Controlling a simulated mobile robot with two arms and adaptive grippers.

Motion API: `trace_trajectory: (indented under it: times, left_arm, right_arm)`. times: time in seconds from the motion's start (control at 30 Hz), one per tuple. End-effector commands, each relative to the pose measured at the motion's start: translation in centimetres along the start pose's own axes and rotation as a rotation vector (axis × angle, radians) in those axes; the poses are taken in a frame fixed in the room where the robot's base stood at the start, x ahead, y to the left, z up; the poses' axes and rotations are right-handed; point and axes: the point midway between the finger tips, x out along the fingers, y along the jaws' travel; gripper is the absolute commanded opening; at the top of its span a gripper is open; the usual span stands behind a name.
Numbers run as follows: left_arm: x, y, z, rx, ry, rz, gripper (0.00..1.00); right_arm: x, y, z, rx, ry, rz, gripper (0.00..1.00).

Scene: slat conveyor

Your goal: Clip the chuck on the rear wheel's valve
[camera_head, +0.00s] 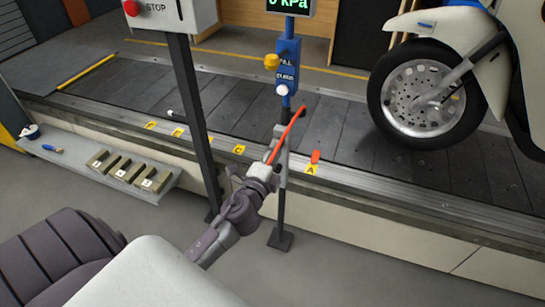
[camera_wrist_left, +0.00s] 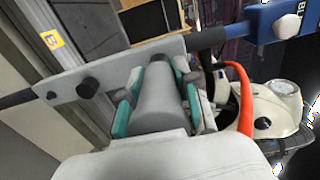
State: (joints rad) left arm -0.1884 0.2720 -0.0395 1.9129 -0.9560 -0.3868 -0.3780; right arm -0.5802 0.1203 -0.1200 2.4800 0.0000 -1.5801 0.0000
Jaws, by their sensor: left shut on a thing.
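My left gripper (camera_head: 268,168) is beside the pump post, at the lower end of the orange hose (camera_head: 287,135). In the left wrist view its teal-padded fingers (camera_wrist_left: 158,105) are shut on a grey cylindrical chuck (camera_wrist_left: 158,98). A flat grey bracket (camera_wrist_left: 75,82) lies just beyond the chuck; I cannot tell whether they touch. The orange hose also shows in the wrist view (camera_wrist_left: 241,95), at the right. A scooter wheel (camera_head: 408,90) with a drilled silver disc stands on the slats at right, apart from the gripper. I cannot make out its valve. My right gripper is not in view.
The blue pump panel (camera_head: 287,62) has yellow and white buttons below a kPa display (camera_head: 292,5). A dark post (camera_head: 190,110) carries the STOP box (camera_head: 172,14). A small orange piece (camera_head: 315,156) stands by label A. A grey shelf (camera_head: 95,158) with blocks is at left.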

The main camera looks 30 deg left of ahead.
Motion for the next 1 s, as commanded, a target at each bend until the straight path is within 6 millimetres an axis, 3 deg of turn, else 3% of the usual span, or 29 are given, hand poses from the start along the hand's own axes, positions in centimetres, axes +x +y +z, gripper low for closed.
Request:
trace_trajectory:
  times: [0.03, 1.0]
  left_arm:
    - [0.2, -0.8, 0.3, 0.001, -0.006, -0.016, 0.00]
    - [-3.9, -0.4, 0.0, -0.002, -0.001, -0.010, 0.00]
  right_arm:
    - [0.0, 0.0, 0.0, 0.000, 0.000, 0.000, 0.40]
    - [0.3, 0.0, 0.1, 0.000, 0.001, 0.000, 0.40]
